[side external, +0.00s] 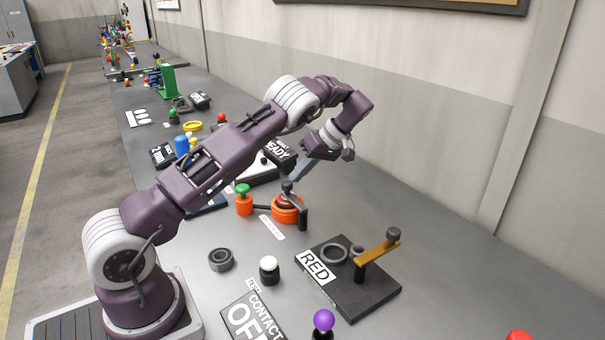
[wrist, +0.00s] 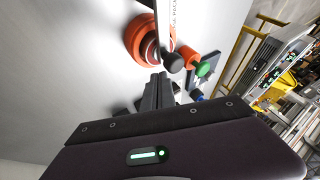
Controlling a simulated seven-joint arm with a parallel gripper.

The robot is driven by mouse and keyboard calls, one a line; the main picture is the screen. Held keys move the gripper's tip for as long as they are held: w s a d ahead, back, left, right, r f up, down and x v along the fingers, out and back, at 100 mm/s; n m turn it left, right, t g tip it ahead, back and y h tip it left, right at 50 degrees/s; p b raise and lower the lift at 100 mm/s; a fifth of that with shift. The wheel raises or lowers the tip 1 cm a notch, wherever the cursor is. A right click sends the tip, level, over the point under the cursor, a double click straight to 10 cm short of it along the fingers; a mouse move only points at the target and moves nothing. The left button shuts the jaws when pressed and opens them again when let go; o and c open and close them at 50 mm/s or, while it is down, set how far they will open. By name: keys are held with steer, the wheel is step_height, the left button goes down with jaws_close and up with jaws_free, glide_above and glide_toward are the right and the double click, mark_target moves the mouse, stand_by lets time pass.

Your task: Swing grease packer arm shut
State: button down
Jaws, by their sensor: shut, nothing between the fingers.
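The grease packer (side external: 287,213) is a round orange base with a dark red centre, standing mid-bench in the side view. It also shows at the top of the wrist view (wrist: 134,38). A dark arm with a black knob (side external: 287,186) sits over it; a dark knob also shows in the wrist view (wrist: 174,63). How far the arm is swung is unclear. My gripper (side external: 296,178) is shut and empty, pointing down just above and behind the packer. In the wrist view its fingers (wrist: 160,76) end close to the orange base; contact cannot be told.
An orange post with a green knob (side external: 243,200) stands left of the packer. A black plate marked RED (side external: 350,300) with a brass lever (side external: 377,246) is in front. A ring (side external: 221,260) and a white-topped button (side external: 269,265) stand nearby.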

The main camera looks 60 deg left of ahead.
steer(key=shift+s, duration=0.1)
stand_by(0.5)
step_height(320, 180, up, 9)
steer(key=w+d, duration=0.1)
steer(key=shift+w+r, duration=0.2)
stand_by(0.4)
